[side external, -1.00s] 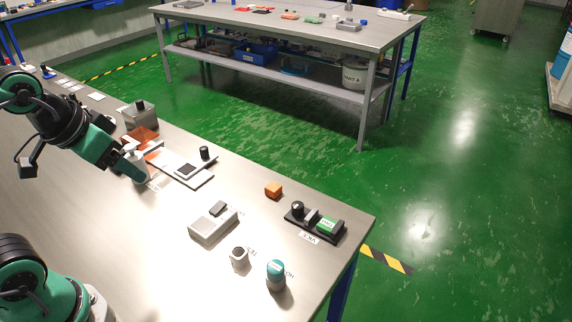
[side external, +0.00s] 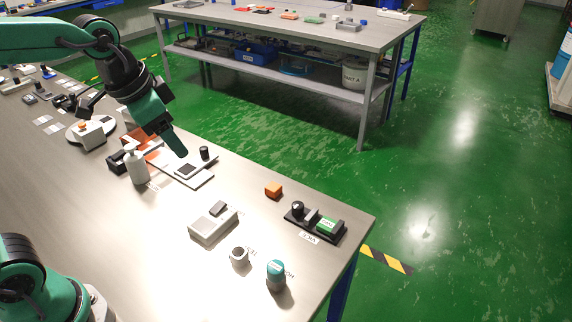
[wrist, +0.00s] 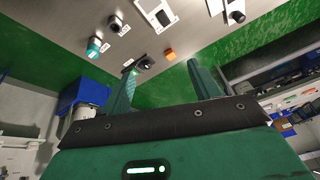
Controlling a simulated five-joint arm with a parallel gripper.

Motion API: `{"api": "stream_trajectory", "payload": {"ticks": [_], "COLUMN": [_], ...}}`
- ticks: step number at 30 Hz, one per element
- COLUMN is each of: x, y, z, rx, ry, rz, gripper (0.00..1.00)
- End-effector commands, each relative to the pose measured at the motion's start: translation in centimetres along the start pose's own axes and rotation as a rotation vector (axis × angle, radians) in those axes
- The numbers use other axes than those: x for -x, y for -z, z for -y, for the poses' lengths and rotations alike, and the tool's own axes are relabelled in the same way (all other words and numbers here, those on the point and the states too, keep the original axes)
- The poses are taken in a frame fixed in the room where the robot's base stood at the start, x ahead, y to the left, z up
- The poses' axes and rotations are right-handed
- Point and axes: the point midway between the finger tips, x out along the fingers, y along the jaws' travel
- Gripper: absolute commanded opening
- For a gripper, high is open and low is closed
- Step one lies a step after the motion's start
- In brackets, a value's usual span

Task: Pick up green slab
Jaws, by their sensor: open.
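The green slab (side external: 327,225) sits in a black vise-like holder (side external: 300,217) near the right end of the bench in the side external view. In the wrist view a small bright green patch (wrist: 134,72) shows at the holder (wrist: 147,64), partly behind a finger. My gripper (side external: 181,151) is above the white board with the dark square, well to the left of the slab. In the wrist view my gripper (wrist: 162,85) has its fingers spread wide, with nothing between them.
An orange cube (side external: 273,190) stands near the holder. A grey box (side external: 213,226), a grey cup (side external: 239,258) and a teal-capped jar (side external: 276,275) stand toward the front. The bench's right edge is close to the holder.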

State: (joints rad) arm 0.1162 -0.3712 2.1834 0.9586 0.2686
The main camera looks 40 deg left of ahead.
Motion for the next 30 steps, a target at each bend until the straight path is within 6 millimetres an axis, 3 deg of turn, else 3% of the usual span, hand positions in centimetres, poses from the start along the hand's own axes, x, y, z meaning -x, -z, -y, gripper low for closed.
{"api": "stream_trajectory", "payload": {"ticks": [14, 30], "x": [-5.0, -14.6], "y": [9.3, 17.1], "z": [-2.4, -8.1], "rx": [-0.368, -0.783], "ry": [-0.079, -0.184], "rz": [0.097, 0.188], "gripper": [0.62, 0.62]}}
